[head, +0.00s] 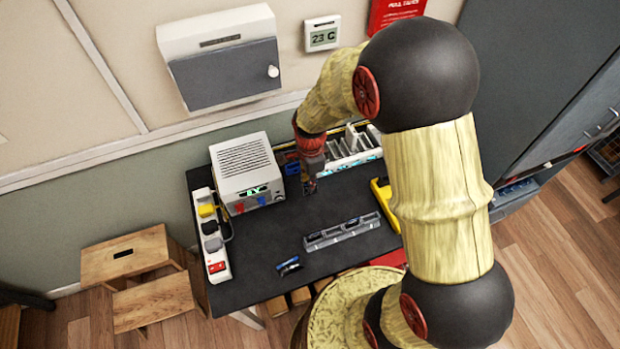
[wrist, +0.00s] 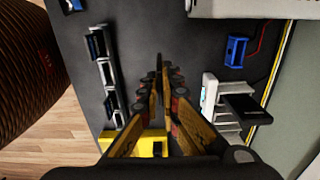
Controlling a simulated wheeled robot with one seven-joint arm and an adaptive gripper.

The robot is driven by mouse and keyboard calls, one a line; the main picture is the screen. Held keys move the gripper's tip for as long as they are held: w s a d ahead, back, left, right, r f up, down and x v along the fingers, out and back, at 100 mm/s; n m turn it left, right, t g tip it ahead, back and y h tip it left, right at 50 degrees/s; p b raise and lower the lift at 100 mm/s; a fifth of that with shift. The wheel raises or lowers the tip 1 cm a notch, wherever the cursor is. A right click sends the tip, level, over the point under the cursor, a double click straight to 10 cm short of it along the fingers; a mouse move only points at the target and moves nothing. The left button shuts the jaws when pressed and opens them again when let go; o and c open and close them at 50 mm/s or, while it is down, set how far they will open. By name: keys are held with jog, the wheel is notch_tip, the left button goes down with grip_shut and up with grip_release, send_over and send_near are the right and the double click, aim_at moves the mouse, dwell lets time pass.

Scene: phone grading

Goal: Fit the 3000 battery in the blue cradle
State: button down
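The blue cradle (head: 292,166) sits at the back of the black table, beside the white power supply; it also shows at the upper right of the wrist view (wrist: 237,48). Several dark blocks, probably batteries, stand in a grey slotted rack (head: 342,232), also at the left of the wrist view (wrist: 108,78). No label is legible, so I cannot tell which is the 3000 battery. A small blue-and-black item (head: 288,266) lies front left.
A white power supply (head: 246,168) and power strip (head: 211,238) stand on the left. A white slotted holder (head: 352,151) is at the back, close to my gripper. A yellow object (head: 383,196) is at the right. The table's middle is clear.

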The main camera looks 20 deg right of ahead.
aim_at(310, 194)
notch_tip(310, 194, down, 5)
jog(key=shift+w+r+b, duration=0.1)
jog(key=shift+b, duration=0.7)
jog(key=w+b, duration=0.1)
jog(key=w, duration=1.6)
jog(key=shift+f+b, duration=1.1)
jog(key=shift+f, duration=1.2)
dwell(0.4)
jog(key=c, duration=2.3)
grip_release()
jog(key=o, duration=0.3)
jog(key=shift+o, duration=0.2)
